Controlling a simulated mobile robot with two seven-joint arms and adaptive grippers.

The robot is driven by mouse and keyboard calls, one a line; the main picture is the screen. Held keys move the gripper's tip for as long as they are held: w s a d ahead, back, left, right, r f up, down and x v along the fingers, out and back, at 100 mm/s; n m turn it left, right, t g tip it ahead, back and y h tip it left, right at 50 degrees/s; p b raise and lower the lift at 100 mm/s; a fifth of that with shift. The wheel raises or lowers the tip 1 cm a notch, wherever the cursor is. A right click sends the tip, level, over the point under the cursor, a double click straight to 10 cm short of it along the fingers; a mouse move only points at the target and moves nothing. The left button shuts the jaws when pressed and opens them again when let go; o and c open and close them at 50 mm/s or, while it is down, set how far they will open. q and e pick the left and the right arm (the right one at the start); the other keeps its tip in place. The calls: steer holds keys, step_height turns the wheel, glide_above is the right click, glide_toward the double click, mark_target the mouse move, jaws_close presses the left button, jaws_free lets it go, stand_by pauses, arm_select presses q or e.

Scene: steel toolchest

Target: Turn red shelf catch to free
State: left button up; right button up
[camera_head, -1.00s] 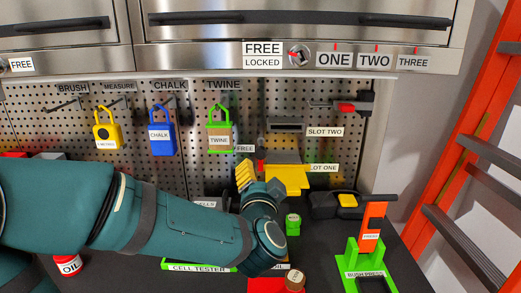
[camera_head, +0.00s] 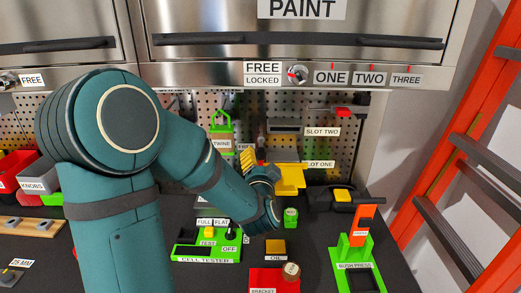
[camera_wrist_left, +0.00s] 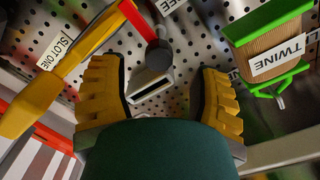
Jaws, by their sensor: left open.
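A red catch lever (camera_wrist_left: 98,34) with a grey round pivot (camera_wrist_left: 158,54) shows in the left wrist view, just beyond the fingers. A small red part (camera_head: 260,166) shows beside the yellow shelf (camera_head: 290,178) in the head view. A grey block (camera_wrist_left: 150,84) with a dark slot appears between the fingers. My left gripper (camera_wrist_left: 160,85) is open with yellow pads, facing the pegboard; in the head view its pads (camera_head: 248,160) show just left of the yellow shelf. I cannot tell whether it touches the catch. A FREE label is partly hidden.
The green TWINE holder (camera_head: 220,140) hangs close to the left of the gripper. A second red-tipped part (camera_head: 343,113) is above SLOT TWO. The cell tester (camera_head: 208,244), a green can (camera_head: 291,217) and the bush press (camera_head: 352,254) stand on the bench below.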

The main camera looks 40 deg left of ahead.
mark_target(260, 156)
arm_select(q)
steer(key=shift+x, duration=2.55)
